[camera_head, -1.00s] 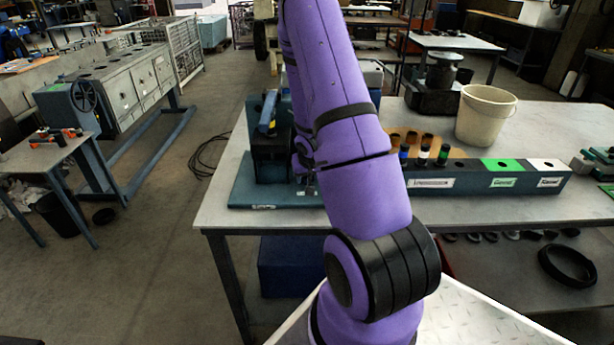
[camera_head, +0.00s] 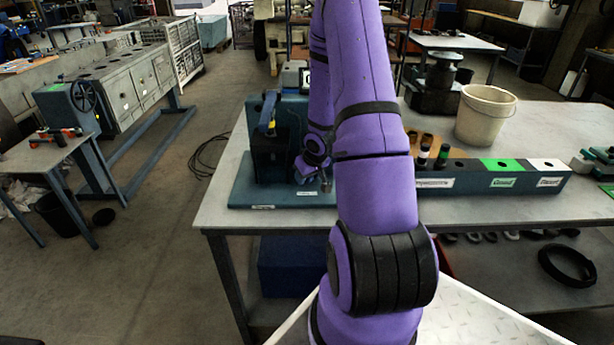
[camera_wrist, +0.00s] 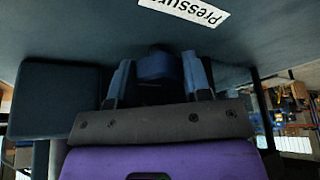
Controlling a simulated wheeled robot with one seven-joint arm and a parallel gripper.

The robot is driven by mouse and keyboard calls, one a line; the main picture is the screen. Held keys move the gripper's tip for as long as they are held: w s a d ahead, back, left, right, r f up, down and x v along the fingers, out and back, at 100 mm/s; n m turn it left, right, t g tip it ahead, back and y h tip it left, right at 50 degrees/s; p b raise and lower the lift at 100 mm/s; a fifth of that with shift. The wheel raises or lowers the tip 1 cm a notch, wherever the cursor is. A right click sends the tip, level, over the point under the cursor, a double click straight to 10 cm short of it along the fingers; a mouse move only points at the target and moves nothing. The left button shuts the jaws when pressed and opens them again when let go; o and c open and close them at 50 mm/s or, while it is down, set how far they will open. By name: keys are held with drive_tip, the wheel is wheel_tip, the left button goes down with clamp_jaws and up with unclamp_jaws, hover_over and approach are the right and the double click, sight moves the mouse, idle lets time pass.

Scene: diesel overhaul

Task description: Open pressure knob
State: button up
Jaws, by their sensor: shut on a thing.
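The pressure knob (camera_wrist: 160,68) is a dark blue round piece on a dark blue panel with a white "Pressure" label (camera_wrist: 185,10) in the wrist view. My gripper (camera_wrist: 160,80) is shut on the knob, one finger on each side. In the head view my gripper (camera_head: 308,168) is at the right side of the blue test stand (camera_head: 268,155) on the table. The knob itself is hidden there by the gripper and arm.
A long blue block (camera_head: 520,178) with labelled bins and small cylinders lies on the table to the right. A cream bucket (camera_head: 485,115) stands behind it. A dark block (camera_wrist: 55,100) is left of my gripper in the wrist view.

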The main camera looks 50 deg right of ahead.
drive_tip(key=o, duration=0.9)
